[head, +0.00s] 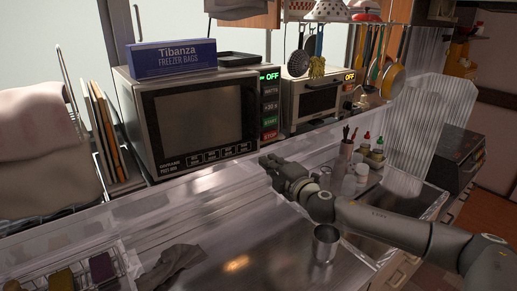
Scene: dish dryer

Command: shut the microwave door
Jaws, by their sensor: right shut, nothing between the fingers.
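The microwave (127,104) stands on the shelf at the upper left, with a box of freezer bags on top. Its door (200,113), with a dark window in a metal frame, lies about flush with the front beside the control panel (270,104). I see no clear gap, but cannot tell whether it is fully latched. My right gripper (268,166) is shut and empty, in front of and below the door's lower right corner, apart from it.
A toaster oven (318,98) stands right of the microwave. Cutting boards (102,125) stand on its left. A metal cup (325,244) stands below my right arm, with bottles (362,173) behind it. A grey cloth (172,266) lies on the counter.

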